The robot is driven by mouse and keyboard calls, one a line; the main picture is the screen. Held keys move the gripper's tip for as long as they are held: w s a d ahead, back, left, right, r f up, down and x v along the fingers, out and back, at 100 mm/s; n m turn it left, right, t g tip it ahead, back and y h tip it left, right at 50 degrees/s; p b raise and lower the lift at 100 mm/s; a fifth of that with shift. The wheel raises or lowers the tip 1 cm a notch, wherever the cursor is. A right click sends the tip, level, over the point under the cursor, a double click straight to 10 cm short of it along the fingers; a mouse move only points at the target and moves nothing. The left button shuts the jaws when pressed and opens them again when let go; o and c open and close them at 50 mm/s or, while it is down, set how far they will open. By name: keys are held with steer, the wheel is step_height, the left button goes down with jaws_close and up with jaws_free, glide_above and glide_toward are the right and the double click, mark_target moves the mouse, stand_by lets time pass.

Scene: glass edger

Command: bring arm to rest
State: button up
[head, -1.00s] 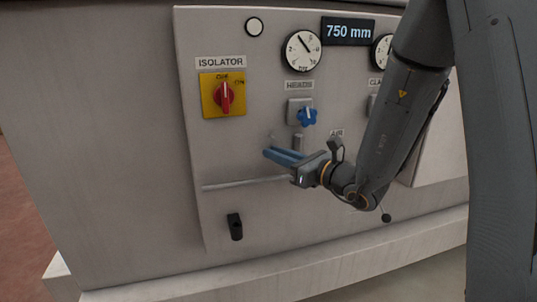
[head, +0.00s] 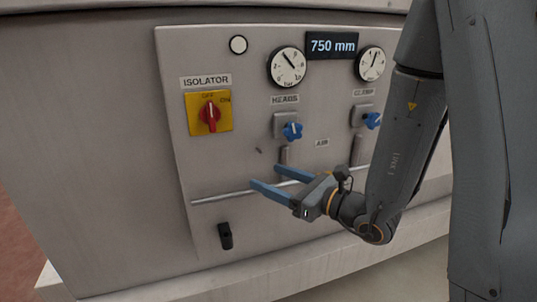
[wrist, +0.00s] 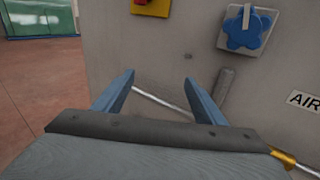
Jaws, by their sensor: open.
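My gripper (head: 268,181) is open and empty, its two blue fingers spread apart in front of the lower part of the grey control panel (head: 175,110). In the head view it overlaps the thin horizontal pipe and sits below the blue HEADS knob (head: 292,131). In the wrist view the open fingers (wrist: 155,82) point toward the panel face, with nothing between them. The blue knob (wrist: 246,28) shows beyond them at the upper right. Whether the fingertips touch the panel or pipe I cannot tell; they look apart from it.
A red isolator switch (head: 209,114) on a yellow plate is at upper left. Two gauges, a 750 mm display (head: 333,45) and a second blue knob (head: 372,120) are to the right. A black handle (head: 225,236) is below. Open floor (wrist: 30,75) lies left of the machine.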

steer(key=s+a+f+n+g+b, duration=0.1)
steer(key=s+a+f+n+g, duration=0.2)
steer(key=s+n+g, duration=0.15)
steer(key=s+a+f+n+g+b, duration=0.2)
steer(key=s+a+f+n+g, duration=0.15)
steer(key=s+g, duration=0.2)
steer(key=s+d+f+n+g+h+b, duration=0.25)
steer(key=s+d+f+n+h, duration=0.2)
steer(key=s+f+n, duration=0.3)
steer(key=s+d+f+n+g+h+b, duration=0.1)
steer(key=d+f+n+h, duration=0.1)
steer(key=d, duration=0.2)
steer(key=d+f+n+h+b, duration=0.1)
steer(key=d+f+n+h, duration=0.1)
steer(key=d+n, duration=0.15)
steer(key=w+d+n+t+h+b, duration=0.1)
steer(key=w+d+n+t+h, duration=0.2)
steer(key=w+d, duration=0.4)
steer(key=d+n+h, duration=0.1)
steer(key=n, duration=0.1)
steer(key=shift+d+n, duration=0.3)
steer(key=shift+d, duration=0.05)
steer(key=shift+s+h, duration=0.1)
steer(key=shift+h, duration=0.15)
